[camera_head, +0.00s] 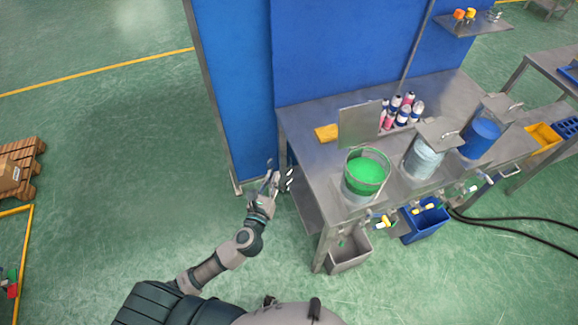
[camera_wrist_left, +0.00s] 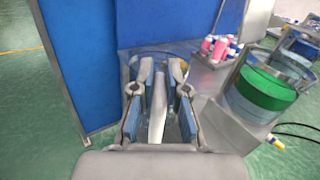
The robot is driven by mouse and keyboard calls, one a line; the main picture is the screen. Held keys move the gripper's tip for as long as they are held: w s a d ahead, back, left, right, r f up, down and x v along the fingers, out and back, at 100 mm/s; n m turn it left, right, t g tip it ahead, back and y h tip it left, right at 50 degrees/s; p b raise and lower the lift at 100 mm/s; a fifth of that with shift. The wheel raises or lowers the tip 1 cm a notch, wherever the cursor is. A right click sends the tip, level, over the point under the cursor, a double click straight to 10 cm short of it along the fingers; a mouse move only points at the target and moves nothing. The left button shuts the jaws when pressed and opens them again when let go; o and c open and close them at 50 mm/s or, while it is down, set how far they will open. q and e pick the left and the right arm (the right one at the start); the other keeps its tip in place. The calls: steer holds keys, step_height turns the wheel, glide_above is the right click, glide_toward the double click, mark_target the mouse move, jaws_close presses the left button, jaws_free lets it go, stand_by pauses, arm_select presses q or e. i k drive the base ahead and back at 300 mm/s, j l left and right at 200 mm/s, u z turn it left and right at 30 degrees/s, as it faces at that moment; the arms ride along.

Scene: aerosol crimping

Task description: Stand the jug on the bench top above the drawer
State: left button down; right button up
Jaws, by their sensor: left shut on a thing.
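My left gripper (camera_head: 268,186) is beside the left end of the steel bench (camera_head: 310,160), out over the floor side. It is shut on what seems to be the clear jug (camera_head: 289,179), seen only as faint glassy shape with white marks. In the left wrist view the fingers (camera_wrist_left: 160,75) close around a pale upright bar (camera_wrist_left: 158,105), apparently the jug's handle; the body behind is hard to make out. A drawer front with a handle (camera_head: 507,173) appears at the right end of the bench. My right gripper is not in view.
A clear tank of green liquid (camera_head: 366,174), a water tank (camera_head: 422,160) and a blue tank (camera_head: 480,138) stand on the bench. Several aerosol cans (camera_head: 402,108) stand behind. A blue partition (camera_head: 235,90) rises behind my gripper.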

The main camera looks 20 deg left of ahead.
mark_target(502, 138)
steer(key=k, duration=0.5)
steer(key=k+z, duration=0.15)
steer(key=z, duration=1.2)
steer(key=i+z, duration=0.25)
steer(key=i, duration=0.2)
steer(key=i+j+z, duration=0.2)
steer(key=i, duration=0.25)
steer(key=i+j+z, duration=0.1)
steer(key=i+z, duration=0.15)
steer(key=i, duration=0.2)
steer(key=i+j, duration=0.1)
steer(key=i, duration=0.8)
steer(key=i+j, duration=0.15)
steer(key=i, duration=0.75)
steer(key=i+u, duration=0.35)
steer(key=i+l+u, duration=0.15)
steer(key=u, duration=0.25)
steer(key=i+l+u, duration=0.2)
steer(key=i+u, duration=0.15)
steer(key=u, duration=1)
